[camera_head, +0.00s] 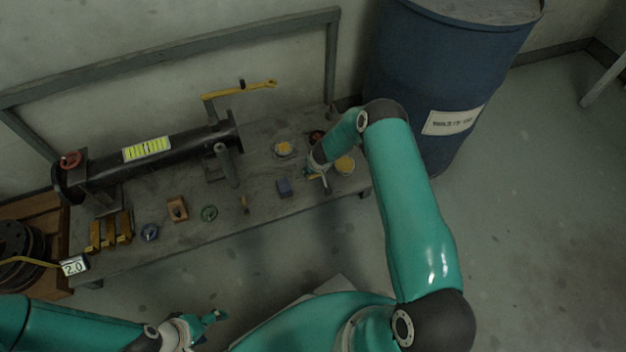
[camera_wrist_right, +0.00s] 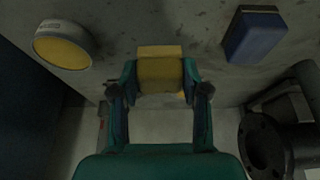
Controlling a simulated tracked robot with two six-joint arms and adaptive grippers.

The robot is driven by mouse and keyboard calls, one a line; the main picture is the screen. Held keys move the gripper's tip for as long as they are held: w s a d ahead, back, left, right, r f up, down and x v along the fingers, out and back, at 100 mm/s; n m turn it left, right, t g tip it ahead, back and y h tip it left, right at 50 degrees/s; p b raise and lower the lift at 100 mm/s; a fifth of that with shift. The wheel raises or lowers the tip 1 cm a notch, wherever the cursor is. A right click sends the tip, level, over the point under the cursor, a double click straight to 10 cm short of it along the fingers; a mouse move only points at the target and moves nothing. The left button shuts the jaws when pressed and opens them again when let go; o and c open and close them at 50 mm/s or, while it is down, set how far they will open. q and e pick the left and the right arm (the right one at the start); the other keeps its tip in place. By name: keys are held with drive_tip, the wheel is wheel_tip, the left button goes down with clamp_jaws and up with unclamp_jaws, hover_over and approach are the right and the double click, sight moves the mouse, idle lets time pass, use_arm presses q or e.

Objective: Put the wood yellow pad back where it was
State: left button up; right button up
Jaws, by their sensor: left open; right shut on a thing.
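The wood yellow pad (camera_wrist_right: 160,72) is a block with a light wooden edge and a dull yellow face. It sits between the fingers of my right gripper (camera_wrist_right: 158,90), which is shut on it. In the head view my right gripper (camera_head: 317,176) is low over the right end of the bench, between the blue block and a yellow-topped round tin; the pad is mostly hidden there. I cannot tell whether the pad touches the bench. My left gripper (camera_head: 208,322) is open and empty at the bottom left, off the bench front.
A black pipe (camera_head: 180,146) runs behind; a blue drum (camera_head: 440,75) stands right.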

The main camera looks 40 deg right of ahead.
drive_tip(key=shift+f+b, duration=0.85)
drive_tip(key=shift+f, duration=1.25)
drive_tip(key=shift+f, duration=0.1)
drive_tip(key=o, duration=1)
drive_tip(key=shift+s+r, duration=0.1)
drive_tip(key=shift+r, duration=0.3)
drive_tip(key=p+v, duration=0.4)
drive_tip(key=v, duration=0.7)
drive_tip(key=s+a+r+g+y, duration=0.1)
drive_tip(key=s+a+r+y, duration=0.1)
drive_tip(key=s+a, duration=0.9)
drive_tip(key=s+a+r+g+y, duration=0.2)
drive_tip(key=s+a+r+y, duration=0.1)
drive_tip(key=s+a, duration=0.9)
drive_tip(key=shift+s+r+n+g, duration=0.3)
drive_tip(key=shift+s+r+n, duration=0.05)
drive_tip(key=shift+r+n, duration=0.05)
